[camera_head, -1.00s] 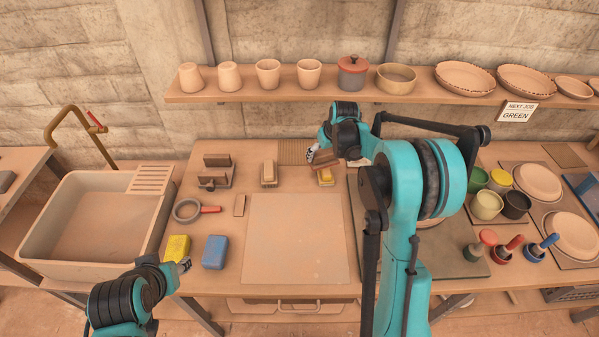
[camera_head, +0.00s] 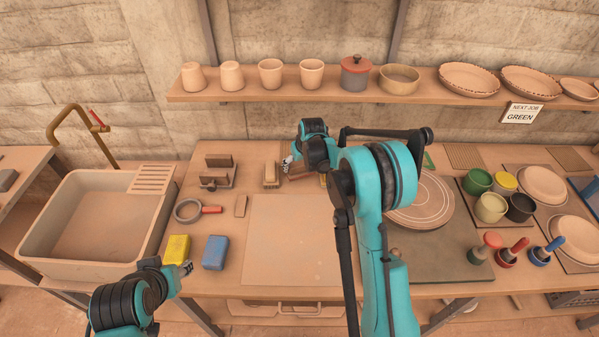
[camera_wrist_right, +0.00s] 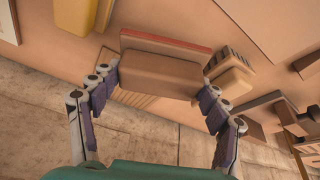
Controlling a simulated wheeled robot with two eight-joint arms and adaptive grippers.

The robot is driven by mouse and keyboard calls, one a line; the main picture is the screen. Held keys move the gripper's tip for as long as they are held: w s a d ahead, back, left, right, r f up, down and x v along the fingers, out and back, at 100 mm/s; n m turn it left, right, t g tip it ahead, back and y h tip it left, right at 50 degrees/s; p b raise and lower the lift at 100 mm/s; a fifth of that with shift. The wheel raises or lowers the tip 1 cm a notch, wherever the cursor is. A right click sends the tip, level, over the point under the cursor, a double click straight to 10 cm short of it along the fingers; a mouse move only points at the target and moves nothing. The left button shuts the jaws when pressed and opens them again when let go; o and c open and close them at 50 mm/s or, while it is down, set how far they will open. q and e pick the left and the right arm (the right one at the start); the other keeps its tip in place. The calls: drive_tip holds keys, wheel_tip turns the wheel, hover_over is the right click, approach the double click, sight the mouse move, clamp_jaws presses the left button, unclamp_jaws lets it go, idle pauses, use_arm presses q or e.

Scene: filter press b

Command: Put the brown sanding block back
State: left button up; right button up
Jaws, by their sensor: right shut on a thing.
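The brown sanding block (camera_wrist_right: 160,72), with a reddish layer along one side, is held between the fingers of my right gripper (camera_wrist_right: 163,84). In the head view the block (camera_head: 299,172) shows partly behind my right gripper (camera_head: 289,163), just right of a tan brush (camera_head: 270,176). It looks slightly above the table; the exact gap is unclear. A low rack (camera_head: 218,184) with brown upright pieces stands further left, and also shows at the right of the wrist view (camera_wrist_right: 284,117). My left gripper (camera_head: 186,268) is near the table's front edge, its fingers too small to judge.
A yellow sponge (camera_head: 177,248) and a blue sponge (camera_head: 215,252) lie near my left gripper. A ring-shaped tool (camera_head: 188,211) lies before the rack. A bare board (camera_head: 291,240) fills the middle. A shelf (camera_head: 330,96) with pots runs along the back.

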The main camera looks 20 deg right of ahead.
sight(299, 171)
wheel_tip(299, 171, down, 4)
drive_tip(key=shift+r+b, duration=0.25)
drive_tip(key=shift+b, duration=0.2)
drive_tip(key=shift+f, duration=0.15)
drive_tip(key=o, duration=1.2)
